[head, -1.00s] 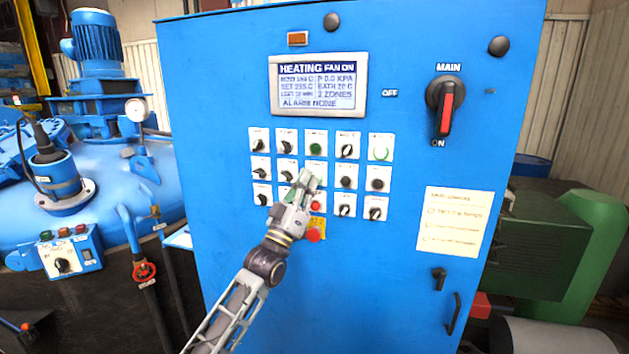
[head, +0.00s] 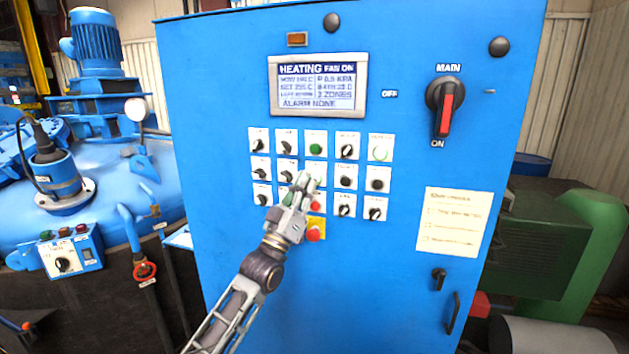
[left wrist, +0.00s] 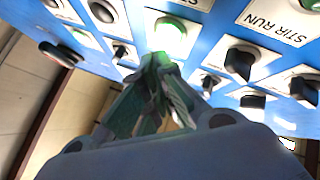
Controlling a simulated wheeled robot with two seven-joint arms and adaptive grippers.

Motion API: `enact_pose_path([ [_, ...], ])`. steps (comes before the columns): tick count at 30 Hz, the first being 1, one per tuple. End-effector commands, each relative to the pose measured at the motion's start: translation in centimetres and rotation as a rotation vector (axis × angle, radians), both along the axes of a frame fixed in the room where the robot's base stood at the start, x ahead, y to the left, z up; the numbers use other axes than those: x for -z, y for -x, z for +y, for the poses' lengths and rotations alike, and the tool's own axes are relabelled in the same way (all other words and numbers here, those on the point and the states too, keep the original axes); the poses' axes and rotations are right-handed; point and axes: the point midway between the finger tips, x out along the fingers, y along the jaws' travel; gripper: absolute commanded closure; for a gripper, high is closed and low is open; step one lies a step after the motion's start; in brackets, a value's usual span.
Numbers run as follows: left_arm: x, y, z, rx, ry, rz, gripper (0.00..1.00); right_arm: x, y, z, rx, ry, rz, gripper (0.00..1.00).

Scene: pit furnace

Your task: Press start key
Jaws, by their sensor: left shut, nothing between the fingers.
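A blue control cabinet (head: 215,90) carries rows of small white plates with keys and knobs. My left gripper (head: 306,180) is shut and empty in front of the middle of the panel, partly covering nearby plates. In the left wrist view, its closed fingertips (left wrist: 158,62) are just below a lit green key (left wrist: 171,38); I cannot tell whether they touch it. Most key labels are too small to read. My right gripper is not in view.
A display (head: 318,85) reads heating, fan on, alarm none. A red mushroom button (head: 314,235) on a yellow plate is below the gripper. A black and red main switch (head: 444,107) is at upper right. Blue vessel equipment (head: 100,180) stands at left.

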Motion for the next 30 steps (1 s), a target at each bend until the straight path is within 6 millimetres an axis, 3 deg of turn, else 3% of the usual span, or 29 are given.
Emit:
enact_pose_path([
  [30,0.0,4.7,1.5,0.0,-0.001,0.001,1.0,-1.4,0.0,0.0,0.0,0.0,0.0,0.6],
])
